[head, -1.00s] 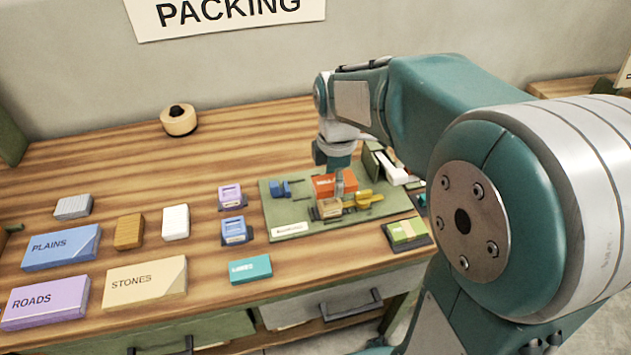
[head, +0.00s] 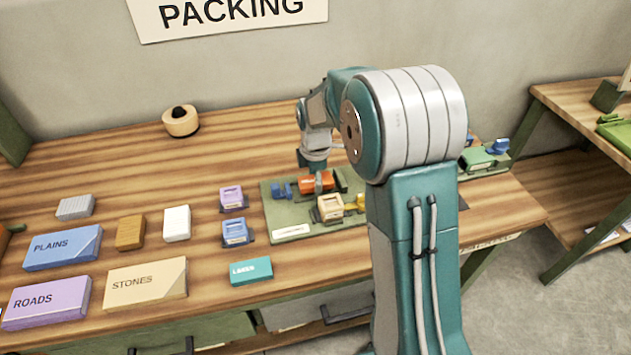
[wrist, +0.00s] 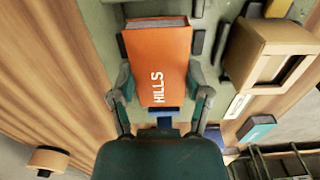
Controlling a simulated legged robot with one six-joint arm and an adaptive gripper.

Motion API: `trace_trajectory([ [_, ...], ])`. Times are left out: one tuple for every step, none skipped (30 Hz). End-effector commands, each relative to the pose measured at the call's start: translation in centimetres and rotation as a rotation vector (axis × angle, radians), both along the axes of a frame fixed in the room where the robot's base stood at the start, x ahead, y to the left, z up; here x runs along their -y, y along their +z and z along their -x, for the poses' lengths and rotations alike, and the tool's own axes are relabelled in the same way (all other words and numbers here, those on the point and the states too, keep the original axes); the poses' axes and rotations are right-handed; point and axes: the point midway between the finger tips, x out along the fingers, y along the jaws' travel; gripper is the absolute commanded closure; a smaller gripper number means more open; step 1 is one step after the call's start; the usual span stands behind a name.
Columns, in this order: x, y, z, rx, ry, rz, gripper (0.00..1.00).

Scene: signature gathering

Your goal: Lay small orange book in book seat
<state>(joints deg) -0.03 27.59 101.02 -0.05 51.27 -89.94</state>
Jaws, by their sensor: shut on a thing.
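The small orange book, lettered HILLS, lies between my gripper's two fingers in the wrist view (wrist: 158,60). My gripper (wrist: 158,95) is shut on its sides. In the head view the orange book (head: 308,184) is at or just over the back part of the green board (head: 290,231), to the right of a small blue piece (head: 282,191). My gripper (head: 318,181) comes down on it from above. Whether the book touches the board I cannot tell.
A tan block with an opening (head: 330,207) stands in front of the book, with a yellow piece (head: 355,203) beside it. A blue book in a holder (head: 235,232) and a purple one (head: 232,197) are left of the board. A teal LAKES block (head: 251,271) lies in front.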

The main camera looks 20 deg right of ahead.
Motion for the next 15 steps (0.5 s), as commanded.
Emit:
trace_trajectory([
  [0.00, -0.69, 0.05, -0.002, 0.000, 0.000, 0.84],
  [0.01, -0.93, 0.04, -0.001, 0.000, 0.000, 0.84],
  [0.01, -1.08, 0.04, 0.000, 0.000, 0.000, 0.84],
  [0.01, -1.09, 0.04, 0.001, 0.000, 0.000, 0.84],
  [0.01, -1.06, 0.04, 0.001, 0.000, 0.000, 0.84],
  [0.01, -1.03, 0.04, 0.001, 0.000, 0.000, 0.84],
  [0.01, -1.02, 0.04, 0.001, 0.000, 0.000, 0.84],
  [0.01, -1.02, 0.04, 0.001, 0.000, 0.000, 0.84],
  [0.01, -1.03, 0.04, 0.001, 0.000, 0.000, 0.84],
  [0.01, -1.08, 0.05, 0.001, 0.000, 0.000, 0.84],
  [0.01, -1.17, 0.05, 0.000, 0.000, 0.000, 0.84],
  [0.01, -1.24, 0.06, 0.000, 0.000, 0.000, 0.33],
  [0.02, -1.21, 0.05, 0.000, 0.000, 0.000, 0.19],
  [0.02, -1.21, 0.05, 0.000, 0.000, 0.000, 0.06],
  [0.02, -1.20, 0.05, 0.000, 0.000, 0.000, 0.03],
])
